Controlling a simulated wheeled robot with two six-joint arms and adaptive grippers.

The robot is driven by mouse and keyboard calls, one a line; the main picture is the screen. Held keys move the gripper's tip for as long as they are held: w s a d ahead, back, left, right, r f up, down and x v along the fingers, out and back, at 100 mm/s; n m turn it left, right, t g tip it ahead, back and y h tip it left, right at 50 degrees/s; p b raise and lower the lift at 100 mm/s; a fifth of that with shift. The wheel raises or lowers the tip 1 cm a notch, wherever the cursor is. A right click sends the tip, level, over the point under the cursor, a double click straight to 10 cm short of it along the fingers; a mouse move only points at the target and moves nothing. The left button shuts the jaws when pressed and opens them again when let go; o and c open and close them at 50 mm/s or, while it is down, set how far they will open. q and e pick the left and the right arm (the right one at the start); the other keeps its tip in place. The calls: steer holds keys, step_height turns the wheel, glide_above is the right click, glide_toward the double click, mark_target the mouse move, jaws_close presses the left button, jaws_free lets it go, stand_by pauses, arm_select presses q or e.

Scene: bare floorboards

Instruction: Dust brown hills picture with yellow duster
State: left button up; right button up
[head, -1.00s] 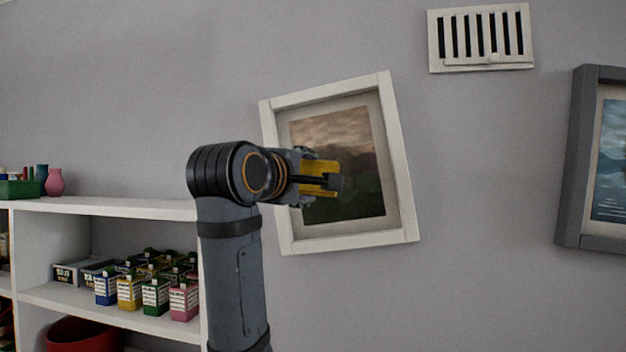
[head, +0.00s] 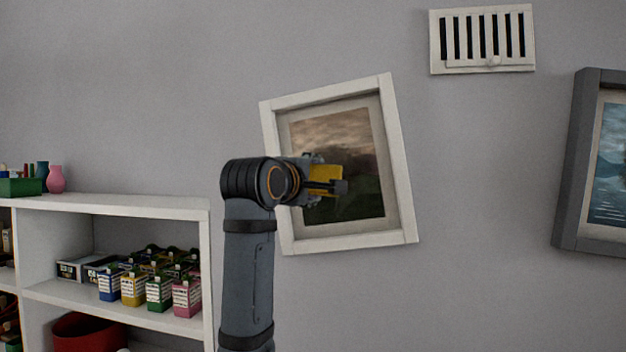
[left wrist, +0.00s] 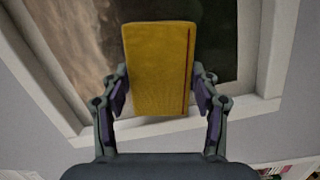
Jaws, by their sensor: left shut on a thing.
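The brown hills picture (head: 350,140) hangs tilted on the wall in a white frame (head: 402,165). My left gripper (head: 328,187) is in front of the picture's lower middle, shut on the yellow duster (head: 326,173). In the left wrist view the duster (left wrist: 160,65) is a flat yellow block between the two fingers of my left gripper (left wrist: 160,95), with the picture (left wrist: 85,40) behind it. I cannot tell whether the duster touches the picture. My arm hides part of the frame's left side. My right gripper is not in view.
A grey-framed picture (head: 568,160) hangs at the right edge, and a white vent (head: 482,38) is above. A white shelf (head: 120,207) at lower left holds several small cartons (head: 160,290), a red bin (head: 85,334) and a pink vase (head: 56,179). The wall between the pictures is bare.

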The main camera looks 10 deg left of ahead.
arm_select(q)
steer(key=shift+w+p, duration=0.7)
steer(key=shift+w, duration=0.3)
stand_by(0.4)
